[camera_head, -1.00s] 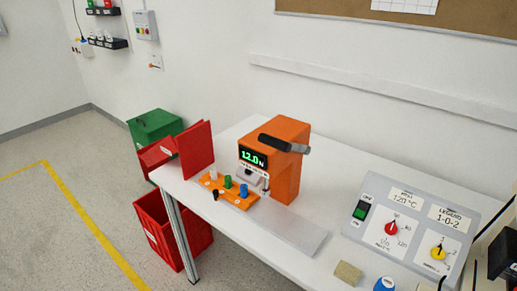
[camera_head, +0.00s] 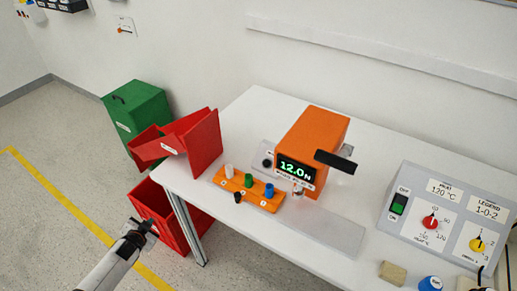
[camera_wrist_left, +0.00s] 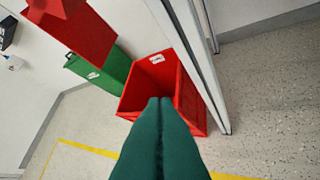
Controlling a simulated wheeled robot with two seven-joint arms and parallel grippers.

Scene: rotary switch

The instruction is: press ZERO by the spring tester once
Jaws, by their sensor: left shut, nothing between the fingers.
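The orange spring tester (camera_head: 317,135) stands on the white table, with a dark lever at its right. Its green display (camera_head: 295,170) reads 12.0 N. A small grey box with a round black button (camera_head: 267,162) sits just left of the tester; its lettering is too small to read. My left gripper (camera_head: 150,222) is shut and empty, in front of the table's left end near the red bin, well away from the tester. Its closed dark-green fingers (camera_wrist_left: 160,108) show in the left wrist view, with the red bin beyond. My right gripper is not in view.
An orange block with colored pegs (camera_head: 248,190) lies in front of the tester. A red open container (camera_head: 203,143) stands at the table's left end. A grey control panel (camera_head: 445,210) is at right. A red bin (camera_head: 158,215) and a green bin (camera_head: 137,118) are on the floor.

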